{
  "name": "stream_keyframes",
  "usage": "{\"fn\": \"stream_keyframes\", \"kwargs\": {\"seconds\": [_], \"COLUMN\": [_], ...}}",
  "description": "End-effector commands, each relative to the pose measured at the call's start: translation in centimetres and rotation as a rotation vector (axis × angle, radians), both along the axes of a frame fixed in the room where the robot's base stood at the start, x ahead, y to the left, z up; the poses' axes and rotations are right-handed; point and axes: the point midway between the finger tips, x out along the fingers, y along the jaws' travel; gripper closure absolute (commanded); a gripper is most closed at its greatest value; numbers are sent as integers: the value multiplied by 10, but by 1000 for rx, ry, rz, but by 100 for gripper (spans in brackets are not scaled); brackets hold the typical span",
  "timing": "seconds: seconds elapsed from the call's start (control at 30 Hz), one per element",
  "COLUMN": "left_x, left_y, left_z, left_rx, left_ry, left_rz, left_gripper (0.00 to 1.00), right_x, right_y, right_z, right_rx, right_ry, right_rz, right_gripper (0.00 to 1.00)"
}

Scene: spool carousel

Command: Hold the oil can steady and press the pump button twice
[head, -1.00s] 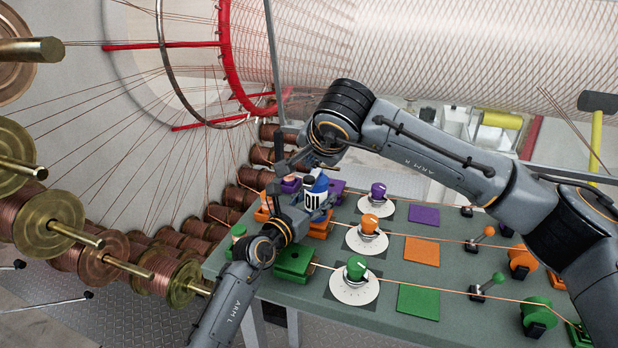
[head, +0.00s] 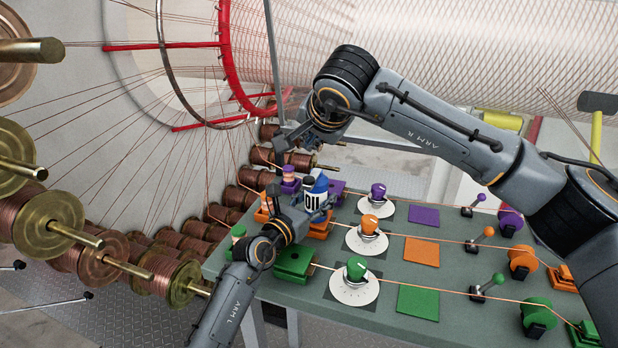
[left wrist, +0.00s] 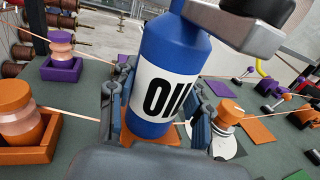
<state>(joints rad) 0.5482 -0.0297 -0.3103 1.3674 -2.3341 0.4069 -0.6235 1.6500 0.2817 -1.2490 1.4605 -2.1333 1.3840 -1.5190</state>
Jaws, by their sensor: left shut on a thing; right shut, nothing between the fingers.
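The oil can (head: 316,204) is blue with a white "OIL" label. In the left wrist view the can (left wrist: 158,88) stands between the two fingers, tilted in the picture. My left gripper (head: 299,212) is shut on it from the near left side, low over the table. In the left wrist view a grey metal part (left wrist: 235,25) covers the can's top end. My right gripper (head: 293,142) is shut and empty, above the can and apart from it.
The green table (head: 385,312) carries orange, purple and green (head: 356,267) knobs on white dials, coloured squares, levers and wire spools. Taut copper wires cross it. A wall of copper spools (head: 155,275) stands close on the left. Orange (left wrist: 25,135) and purple blocks stand near the can.

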Motion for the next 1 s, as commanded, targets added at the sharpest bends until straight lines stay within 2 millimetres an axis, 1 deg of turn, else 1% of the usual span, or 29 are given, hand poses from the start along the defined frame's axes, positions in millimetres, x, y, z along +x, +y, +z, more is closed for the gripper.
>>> {"fn": "stream_keyframes", "kwargs": {"seconds": [0.07,0.1,0.17,0.2,0.53,0.67,0.77,1.0], "left_x": [0,0,0,0,0,-6,-16,-54], "left_y": [0,0,0,0,0,4,10,35], "left_z": [0,0,0,0,0,-1,-1,-1], "left_rx": [1,1,1,1,0,0,0,2], "left_ry": [1,1,1,1,0,1,0,0], "left_rz": [0,0,0,0,0,0,0,1], "left_gripper": [91,45,32,24,24,24,24,24], "right_x": [0,0,0,0,0,0,0,0], "right_y": [0,0,0,0,0,0,0,0], "right_z": [0,0,0,0,0,0,0,0], "right_rx": [0,0,0,0,0,0,0,0], "right_ry": [0,0,0,0,0,0,0,0], "right_rz": [0,0,0,0,0,0,0,0], "right_gripper": [100,100,100,100,100,100,100,100]}}
